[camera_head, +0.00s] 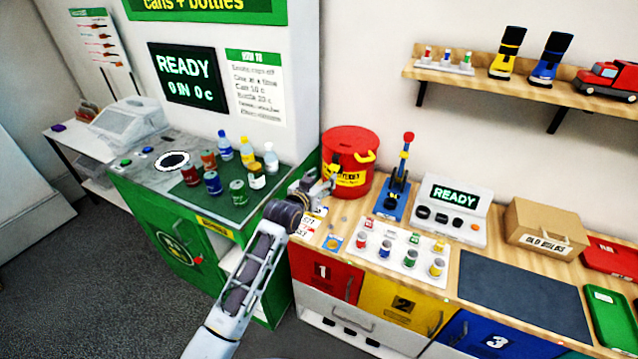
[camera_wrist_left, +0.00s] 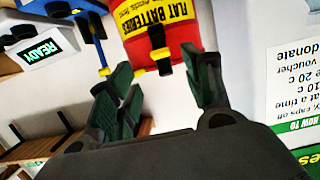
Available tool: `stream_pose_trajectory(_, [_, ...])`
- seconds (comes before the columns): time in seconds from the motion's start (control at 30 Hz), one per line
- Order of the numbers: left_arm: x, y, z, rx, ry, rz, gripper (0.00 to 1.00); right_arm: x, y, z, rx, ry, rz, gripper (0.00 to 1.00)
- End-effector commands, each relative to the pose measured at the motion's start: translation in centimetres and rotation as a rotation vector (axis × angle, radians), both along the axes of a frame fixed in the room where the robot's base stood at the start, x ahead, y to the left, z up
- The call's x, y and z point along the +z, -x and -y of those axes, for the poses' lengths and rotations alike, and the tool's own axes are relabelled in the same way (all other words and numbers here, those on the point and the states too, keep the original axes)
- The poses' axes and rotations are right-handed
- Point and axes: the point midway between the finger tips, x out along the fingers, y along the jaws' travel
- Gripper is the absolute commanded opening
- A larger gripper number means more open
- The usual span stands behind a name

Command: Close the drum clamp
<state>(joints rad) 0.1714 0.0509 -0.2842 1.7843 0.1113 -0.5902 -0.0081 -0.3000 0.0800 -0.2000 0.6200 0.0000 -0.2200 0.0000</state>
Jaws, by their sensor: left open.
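The red drum (camera_head: 345,140) stands at the back left of the wooden counter. It carries a yellow label reading FLAT BATTERIES, seen upside down in the left wrist view (camera_wrist_left: 152,17). A small black and yellow catch (camera_wrist_left: 161,55) shows on the drum's front, between my fingers in the wrist view. My left gripper (camera_head: 331,182) (camera_wrist_left: 163,80) is open in front of the drum, its fingers on either side of the catch. I cannot tell whether they touch it. My right gripper is not in view.
Right of the drum stand a blue lever press (camera_head: 394,192) and a READY console (camera_head: 452,208). A white tray of small coloured cells (camera_head: 398,250) lies in front. Bottles and cans crowd the green machine's top (camera_head: 215,205) at left. A dark mat (camera_head: 525,295) is bare.

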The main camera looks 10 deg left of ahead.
Motion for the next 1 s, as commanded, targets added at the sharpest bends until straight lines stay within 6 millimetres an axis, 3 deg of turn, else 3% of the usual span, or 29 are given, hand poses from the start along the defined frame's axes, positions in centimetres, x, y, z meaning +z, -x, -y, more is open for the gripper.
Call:
stream_pose_trajectory(0.23, [0.3,1.3,-0.5,0.0,-0.001,0.0,0.5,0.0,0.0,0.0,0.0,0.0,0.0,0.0])
stream_pose_trajectory(0.63, [0.4,1.6,-0.5,0.0,0.0,0.0,0.5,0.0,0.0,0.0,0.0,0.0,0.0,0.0])
stream_pose_trajectory(1.0, [-0.7,1.8,-1.0,0.02,0.115,0.011,0.02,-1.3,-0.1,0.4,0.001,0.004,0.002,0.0])
